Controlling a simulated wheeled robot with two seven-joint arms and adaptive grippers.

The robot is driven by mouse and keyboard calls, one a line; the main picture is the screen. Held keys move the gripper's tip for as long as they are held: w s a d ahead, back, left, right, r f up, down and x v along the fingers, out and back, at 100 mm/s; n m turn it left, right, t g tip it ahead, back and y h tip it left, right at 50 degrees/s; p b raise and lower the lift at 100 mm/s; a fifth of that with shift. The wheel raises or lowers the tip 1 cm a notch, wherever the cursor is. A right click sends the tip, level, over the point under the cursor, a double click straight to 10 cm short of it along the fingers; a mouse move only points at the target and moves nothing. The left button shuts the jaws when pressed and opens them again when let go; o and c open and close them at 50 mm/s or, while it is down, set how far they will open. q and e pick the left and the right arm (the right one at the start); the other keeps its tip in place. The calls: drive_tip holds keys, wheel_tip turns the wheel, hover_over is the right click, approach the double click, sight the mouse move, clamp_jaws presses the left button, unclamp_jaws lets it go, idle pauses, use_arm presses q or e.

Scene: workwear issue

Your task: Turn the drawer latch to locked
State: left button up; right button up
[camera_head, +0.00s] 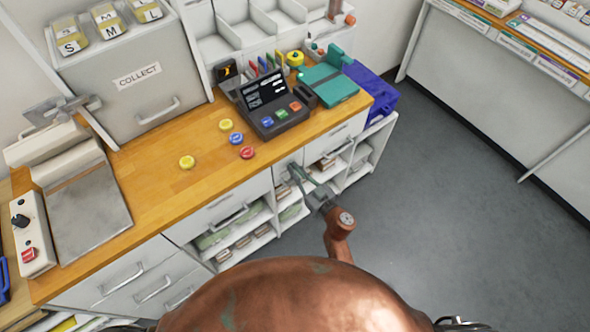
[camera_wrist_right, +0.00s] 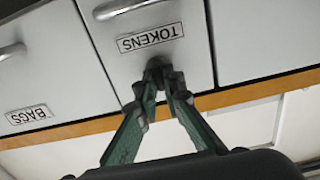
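The drawer labelled TOKENS (camera_wrist_right: 195,55) is closed, with its label upside down in the right wrist view. A small dark latch (camera_wrist_right: 154,63) sits on its front near the worktop edge, mostly covered by fingertips; its turned position cannot be read. My right gripper (camera_wrist_right: 166,78) has its green fingers drawn close together with their tips on the latch. In the head view my right gripper (camera_head: 298,174) reaches the drawer front below the wooden worktop, and the latch is too small to make out. My left gripper is not in view.
A drawer labelled BAGS (camera_wrist_right: 65,95) is beside it. The wooden worktop (camera_head: 200,165) overhangs the drawers and carries a dark terminal (camera_head: 275,105), coloured tokens (camera_head: 187,162) and a teal item (camera_head: 330,85). Open shelves (camera_head: 240,242) lie below. The grey floor (camera_head: 450,190) is clear.

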clamp_jaws()
drive_tip(key=shift+n, duration=0.3)
drive_tip(key=n, duration=0.2)
drive_tip(key=shift+n, duration=0.4)
drive_tip(key=n, duration=0.4)
drive_tip(key=shift+s+a+f, duration=0.1)
drive_tip(key=shift+s+f, duration=0.05)
drive_tip(key=n+b, duration=0.1)
drive_tip(key=n, duration=0.4)
drive_tip(key=shift+a+f+b, duration=0.1)
drive_tip(key=shift+f+b, duration=0.05)
drive_tip(key=shift+b, duration=0.25)
drive_tip(key=n+b, duration=0.2)
drive_tip(key=n, duration=0.3)
drive_tip(key=shift+n, duration=0.4)
